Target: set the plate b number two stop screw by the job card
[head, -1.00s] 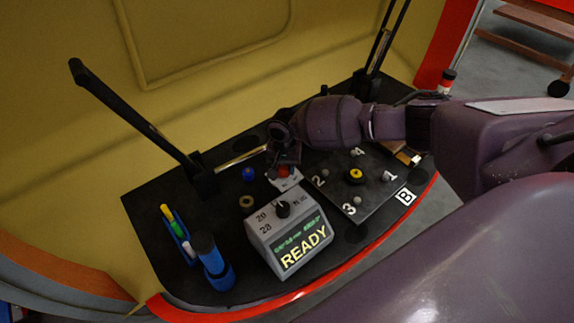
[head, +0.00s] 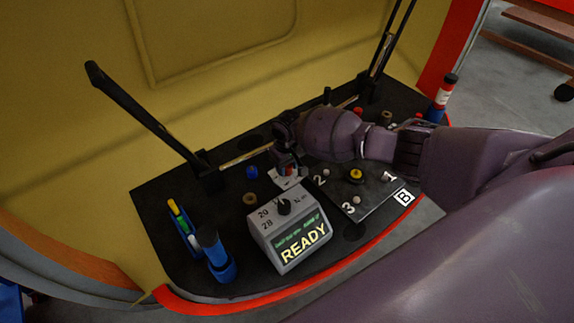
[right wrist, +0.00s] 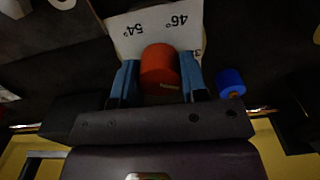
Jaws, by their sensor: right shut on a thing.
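The dark plate B (head: 338,190) has numbered grey screw heads and a yellow-ringed knob in its middle. The number two screw head (head: 326,172) shows just beyond the painted 2. My right gripper (head: 288,171) is left of it, low over a small white card (head: 283,184). The right wrist view shows the gripper (right wrist: 160,75) shut on a red-orange cylinder (right wrist: 159,66), its blue fingers on both sides. The card there (right wrist: 150,30) reads 54° and 46°. Whether the cylinder still touches the card, I cannot tell. My left gripper is out of view.
A grey box (head: 268,238) with a dial and a READY screen stands in front. A blue cylinder (head: 252,172) and a tan ring (head: 250,198) lie left of the card. Markers (head: 182,225) and a blue-black tool (head: 213,252) stand at left. Two black struts rise behind.

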